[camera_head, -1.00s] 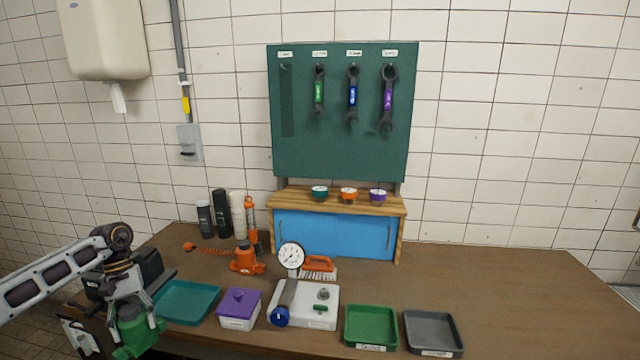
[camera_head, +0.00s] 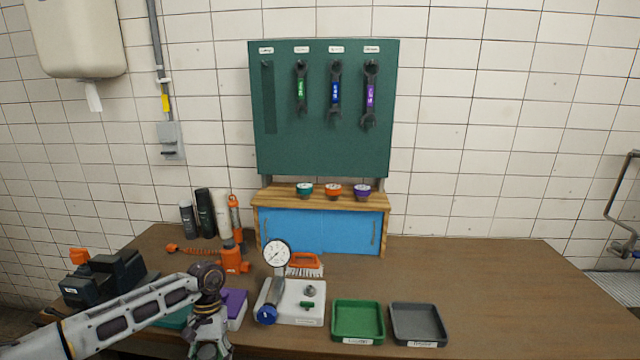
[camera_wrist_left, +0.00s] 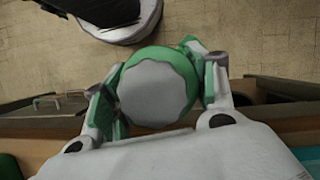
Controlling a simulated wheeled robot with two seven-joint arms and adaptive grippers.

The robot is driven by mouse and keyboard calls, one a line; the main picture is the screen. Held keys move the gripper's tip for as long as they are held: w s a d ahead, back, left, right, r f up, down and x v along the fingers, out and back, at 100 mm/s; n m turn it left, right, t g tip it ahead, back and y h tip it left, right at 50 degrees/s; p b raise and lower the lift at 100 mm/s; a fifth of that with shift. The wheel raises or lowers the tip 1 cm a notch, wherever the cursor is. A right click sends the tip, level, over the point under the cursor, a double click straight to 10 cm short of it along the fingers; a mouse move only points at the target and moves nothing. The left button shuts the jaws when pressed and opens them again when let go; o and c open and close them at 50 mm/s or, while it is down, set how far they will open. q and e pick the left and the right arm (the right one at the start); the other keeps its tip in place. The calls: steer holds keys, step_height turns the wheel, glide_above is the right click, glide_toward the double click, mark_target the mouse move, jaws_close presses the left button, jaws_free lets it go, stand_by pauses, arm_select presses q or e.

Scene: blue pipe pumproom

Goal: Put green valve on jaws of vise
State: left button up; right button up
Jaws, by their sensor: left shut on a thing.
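My left gripper (camera_head: 209,345) is at the bottom edge of the head view, in front of the table's near side. Its fingertips and load are cut off there. In the left wrist view the gripper (camera_wrist_left: 158,92) is shut on the green valve (camera_wrist_left: 157,88), a round green body with a pale grey face, held between the two fingers. Tiled floor shows beyond it. A dark blocky device, which looks like the vise (camera_head: 110,280), stands at the table's left end, left of the gripper and behind my forearm. Its jaws are hard to make out. My right gripper is not in view.
The wooden table (camera_head: 480,275) holds a purple box (camera_head: 236,308), a white box with a gauge (camera_head: 290,300), a green tray (camera_head: 358,320) and a grey tray (camera_head: 418,323). An orange jack and several bottles stand behind. The table's right side is clear.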

arm_select(q)
steer(key=shift+m, duration=0.5)
steer(key=d, duration=0.5)
steer(key=shift+s+d+f, duration=0.2)
steer(key=shift+s+f, duration=0.05)
steer(key=shift+s, duration=0.05)
steer(key=shift+a, duration=0.1)
